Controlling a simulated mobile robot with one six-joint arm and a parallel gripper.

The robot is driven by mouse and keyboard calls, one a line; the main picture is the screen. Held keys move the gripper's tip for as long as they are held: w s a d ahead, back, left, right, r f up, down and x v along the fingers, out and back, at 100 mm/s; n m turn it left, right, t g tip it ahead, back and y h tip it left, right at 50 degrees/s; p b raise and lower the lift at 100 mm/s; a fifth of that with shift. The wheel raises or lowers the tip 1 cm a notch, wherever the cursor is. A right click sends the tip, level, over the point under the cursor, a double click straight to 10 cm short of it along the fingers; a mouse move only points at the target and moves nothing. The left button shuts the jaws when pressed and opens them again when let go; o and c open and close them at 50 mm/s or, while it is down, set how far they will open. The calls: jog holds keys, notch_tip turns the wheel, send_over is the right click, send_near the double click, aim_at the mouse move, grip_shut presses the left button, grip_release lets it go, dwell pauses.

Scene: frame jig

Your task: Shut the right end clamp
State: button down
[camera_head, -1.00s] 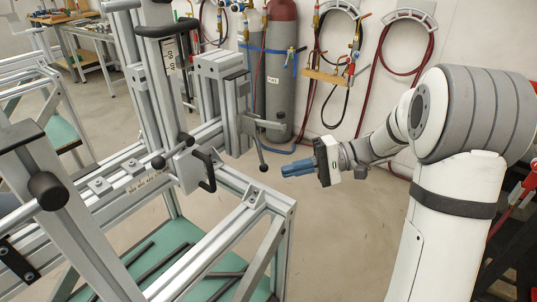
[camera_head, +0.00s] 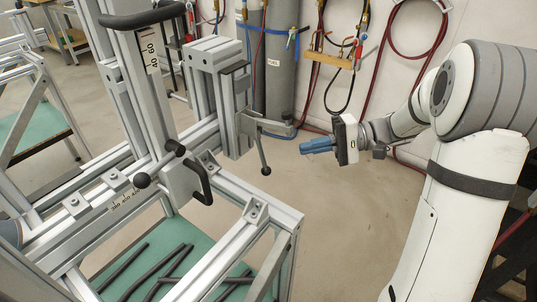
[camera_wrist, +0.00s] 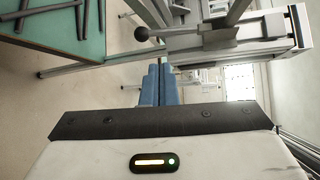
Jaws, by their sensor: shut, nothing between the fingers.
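The right end clamp (camera_head: 244,124) sits on the upright post at the right end of the frame. Its lever (camera_head: 262,150) hangs down with a black ball at the lower end, and a short arm reaches right to a dark pad (camera_head: 287,118). My gripper (camera_head: 305,146), with blue fingers, is shut and empty, right of the lever and apart from it in the picture. In the wrist view the fingers (camera_wrist: 159,70) point toward the clamp (camera_wrist: 225,38), and the lever's black ball (camera_wrist: 142,34) shows ahead, slightly left. Whether they touch cannot be told, but a gap shows.
The aluminium frame (camera_head: 235,195) with black handles fills the left and middle. A green shelf (camera_head: 195,245) below holds several dark rods. A grey gas cylinder (camera_head: 281,80) and hoses stand at the back wall. The floor between frame and arm is clear.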

aim_at(262, 156)
jog(key=x, duration=1)
jog(key=shift+b, duration=0.35)
jog(key=shift+a, duration=0.2)
